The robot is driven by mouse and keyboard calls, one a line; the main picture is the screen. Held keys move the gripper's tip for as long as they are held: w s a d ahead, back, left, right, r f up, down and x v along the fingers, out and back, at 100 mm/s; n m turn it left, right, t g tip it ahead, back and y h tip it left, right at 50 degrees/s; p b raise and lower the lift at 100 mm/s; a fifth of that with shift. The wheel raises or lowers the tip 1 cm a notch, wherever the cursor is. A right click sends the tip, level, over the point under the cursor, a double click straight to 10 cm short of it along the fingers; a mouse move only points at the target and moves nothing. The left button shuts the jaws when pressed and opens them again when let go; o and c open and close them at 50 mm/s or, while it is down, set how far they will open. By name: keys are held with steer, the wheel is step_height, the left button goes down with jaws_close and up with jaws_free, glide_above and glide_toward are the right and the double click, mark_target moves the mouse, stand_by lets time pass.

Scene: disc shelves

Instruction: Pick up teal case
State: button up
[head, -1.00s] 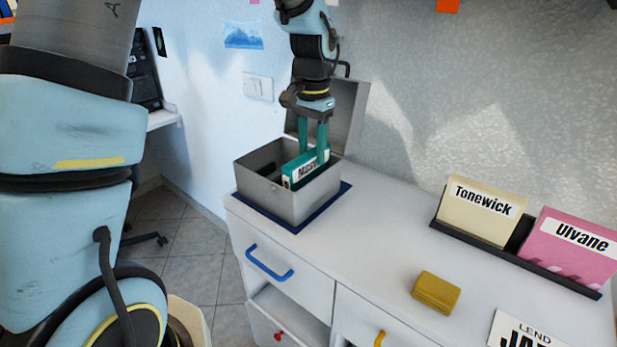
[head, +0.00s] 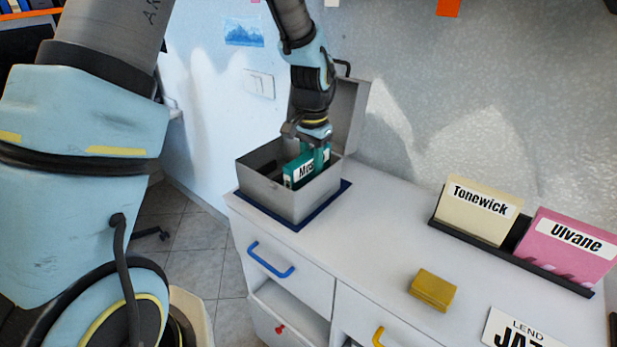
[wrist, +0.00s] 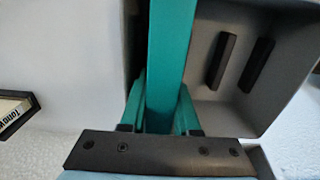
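The teal case (head: 298,172) stands upright in a grey metal box (head: 283,203), with a white label that is partly hidden. It also shows in the wrist view as a long teal strip (wrist: 170,45). My gripper (head: 317,157) is lowered over the case inside the box. In the wrist view its teal fingers (wrist: 162,103) lie on either side of the case, very close to it. I cannot tell whether they press on it.
The box's lid (head: 347,110) stands open at its back. The box is on a dark blue mat (head: 341,193) on a white cabinet (head: 370,225). To the right are a yellow block (head: 433,289) and a black rack (head: 519,236) holding the Tonewick case (head: 478,224) and pink Ulvane case (head: 570,262).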

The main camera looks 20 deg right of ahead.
jaws_close()
steer(key=shift+r, duration=0.15)
